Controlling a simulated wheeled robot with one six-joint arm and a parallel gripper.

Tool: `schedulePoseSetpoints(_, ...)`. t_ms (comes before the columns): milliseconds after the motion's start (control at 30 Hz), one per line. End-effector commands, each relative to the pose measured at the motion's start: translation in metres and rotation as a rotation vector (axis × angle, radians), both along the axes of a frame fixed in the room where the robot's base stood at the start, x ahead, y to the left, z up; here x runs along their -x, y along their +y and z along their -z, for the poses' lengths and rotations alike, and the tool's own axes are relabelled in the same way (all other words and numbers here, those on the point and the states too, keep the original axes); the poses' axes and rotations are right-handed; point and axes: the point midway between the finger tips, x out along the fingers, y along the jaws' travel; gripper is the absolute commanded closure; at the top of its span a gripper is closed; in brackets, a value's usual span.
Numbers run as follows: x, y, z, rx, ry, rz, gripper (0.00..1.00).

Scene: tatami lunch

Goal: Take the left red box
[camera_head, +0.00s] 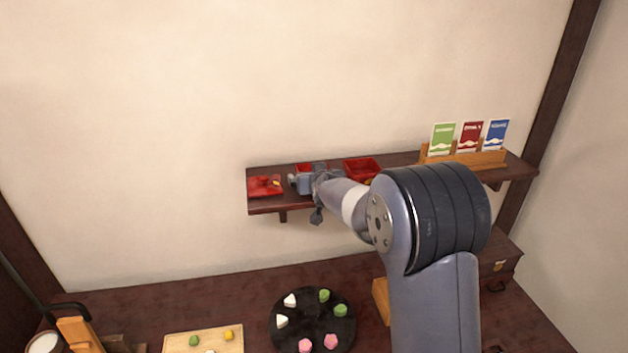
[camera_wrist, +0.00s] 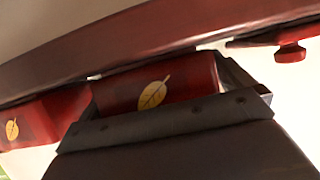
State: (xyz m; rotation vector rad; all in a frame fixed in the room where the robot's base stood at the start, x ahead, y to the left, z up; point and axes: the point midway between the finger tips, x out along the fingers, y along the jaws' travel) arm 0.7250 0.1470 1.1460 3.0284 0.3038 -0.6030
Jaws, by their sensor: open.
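The left red box (camera_head: 304,167) stands on the wall shelf, mostly hidden behind my gripper in the head view. My gripper (camera_head: 306,182) is open at the shelf's front. The wrist view appears upside down. There the red box, with a yellow leaf on its face (camera_wrist: 152,92), sits between the two fingers of my gripper (camera_wrist: 165,92), one at each side. I cannot tell if the fingers touch it. A second red box (camera_head: 362,167) stands farther right on the shelf, open at the top; it also shows at the left in the wrist view (camera_wrist: 42,120).
The dark wooden shelf (camera_head: 400,160) holds a flat red lid-like piece (camera_head: 265,186) at its left end and a wooden card rack (camera_head: 468,158) at the right. Below, a table (camera_head: 225,300) holds a round black tray (camera_head: 312,318) with colored pieces and a light board (camera_head: 205,343).

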Motion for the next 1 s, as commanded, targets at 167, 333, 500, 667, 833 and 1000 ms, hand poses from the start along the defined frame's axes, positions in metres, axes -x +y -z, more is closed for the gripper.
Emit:
schedulePoseSetpoints(167,0.0,0.0,0.0,0.0,0.0,0.0,0.08)
schedulePoseSetpoints(333,0.0,0.0,0.0,0.0,0.0,0.0,0.22)
schedulePoseSetpoints(500,0.0,0.0,0.0,0.0,0.0,0.0,0.36)
schedulePoseSetpoints(667,0.0,0.0,-0.001,0.0,-0.001,0.0,0.42)
schedulePoseSetpoints(833,0.001,0.0,-0.002,0.0,-0.001,0.0,0.42)
schedulePoseSetpoints(1000,0.004,-0.001,-0.011,0.0,-0.002,0.0,0.42)
